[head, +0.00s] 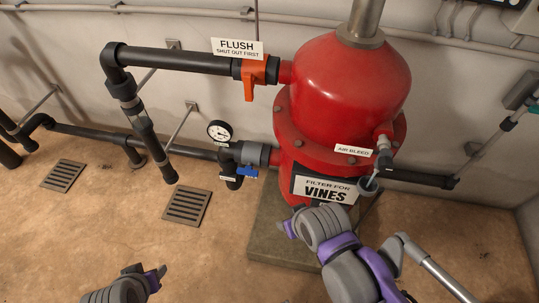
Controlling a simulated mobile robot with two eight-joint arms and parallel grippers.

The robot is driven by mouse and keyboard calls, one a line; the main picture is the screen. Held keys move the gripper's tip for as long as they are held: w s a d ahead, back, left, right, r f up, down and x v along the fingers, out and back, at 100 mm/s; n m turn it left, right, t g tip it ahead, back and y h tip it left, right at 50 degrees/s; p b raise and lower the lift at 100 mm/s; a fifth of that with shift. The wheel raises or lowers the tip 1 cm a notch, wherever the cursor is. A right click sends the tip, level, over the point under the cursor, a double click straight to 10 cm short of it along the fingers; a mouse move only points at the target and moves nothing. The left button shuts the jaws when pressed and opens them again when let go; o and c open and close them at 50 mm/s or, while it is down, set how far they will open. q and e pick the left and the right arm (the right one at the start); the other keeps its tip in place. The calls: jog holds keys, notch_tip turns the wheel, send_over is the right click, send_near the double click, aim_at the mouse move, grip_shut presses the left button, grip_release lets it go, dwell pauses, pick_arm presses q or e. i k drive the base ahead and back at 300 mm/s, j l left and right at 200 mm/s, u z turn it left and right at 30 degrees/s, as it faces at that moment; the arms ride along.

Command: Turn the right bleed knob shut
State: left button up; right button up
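The red filter vessel (340,85) stands right of the middle in the head view. An air bleed fitting with a small dark knob (384,160) sticks out of its right side, beside the "AIR BLEED" label (355,150). A short pale spout (371,183) hangs below it. Only this one bleed is in view; its knob's setting is unclear. My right gripper (289,229) is in front of the vessel's base, below and left of the knob, apart from it. My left gripper (150,277) is low at the bottom left, over the floor. Whether either is open is unclear.
An orange flush handle (253,76) sits under the "FLUSH" sign (238,48) on the upper pipe. A gauge (219,131) and a blue handle (246,172) are on the lower pipe. Two floor grates (187,206) lie at left. A dark pipe (425,178) runs right of the vessel.

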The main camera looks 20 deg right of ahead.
aim_at(385, 164)
jog(key=l+z, duration=0.1)
jog(key=z, duration=0.3)
jog(key=l+z, duration=0.15)
jog(key=z, duration=0.25)
jog(key=l+z, duration=0.1)
jog(key=z, duration=0.35)
jog(key=l+z, duration=0.15)
jog(key=z, duration=0.25)
